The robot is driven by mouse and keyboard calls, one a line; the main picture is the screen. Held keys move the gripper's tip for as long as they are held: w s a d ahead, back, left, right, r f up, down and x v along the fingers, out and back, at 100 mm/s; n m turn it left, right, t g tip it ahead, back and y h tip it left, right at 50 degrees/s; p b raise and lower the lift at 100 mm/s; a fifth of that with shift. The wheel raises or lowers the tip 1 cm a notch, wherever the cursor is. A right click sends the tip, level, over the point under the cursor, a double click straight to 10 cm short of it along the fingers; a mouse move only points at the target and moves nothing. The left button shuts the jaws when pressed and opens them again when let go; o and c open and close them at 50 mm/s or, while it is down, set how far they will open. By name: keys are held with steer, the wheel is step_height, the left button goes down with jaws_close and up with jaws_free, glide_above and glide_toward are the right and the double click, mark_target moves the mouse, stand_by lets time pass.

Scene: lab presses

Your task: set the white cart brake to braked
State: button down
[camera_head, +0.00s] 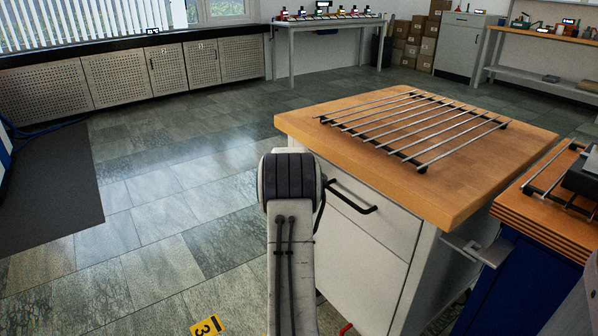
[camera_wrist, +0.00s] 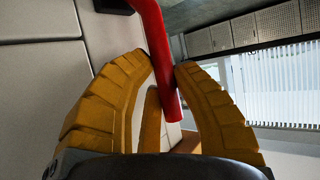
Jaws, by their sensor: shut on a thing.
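The white cart (camera_head: 365,245) has a wooden top and a dark drawer handle, and stands right of centre in the head view. Its pale panels (camera_wrist: 38,75) also fill the left of the wrist view. A red brake lever (camera_wrist: 156,45) runs down between the yellow fingers of my gripper (camera_wrist: 163,68), which is shut on it. A small red piece (camera_head: 346,328) shows at the bottom edge of the head view, low beside the cart. My gripper is hidden in the head view. I cannot tell the lever's brake setting.
A metal rack (camera_head: 415,125) lies on the cart top. A blue cart (camera_head: 505,285) with a wooden top stands close on the right. A yellow floor marker (camera_head: 206,325) lies at the bottom. The tiled floor (camera_head: 170,215) to the left is clear.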

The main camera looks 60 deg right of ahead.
steer(key=shift+d+r, duration=0.15)
stand_by(0.4)
steer(key=c, duration=0.9)
jaws_free()
steer(key=shift+c, duration=0.2)
steer(key=v, duration=1.2)
steer(key=shift+s+d+r, duration=0.1)
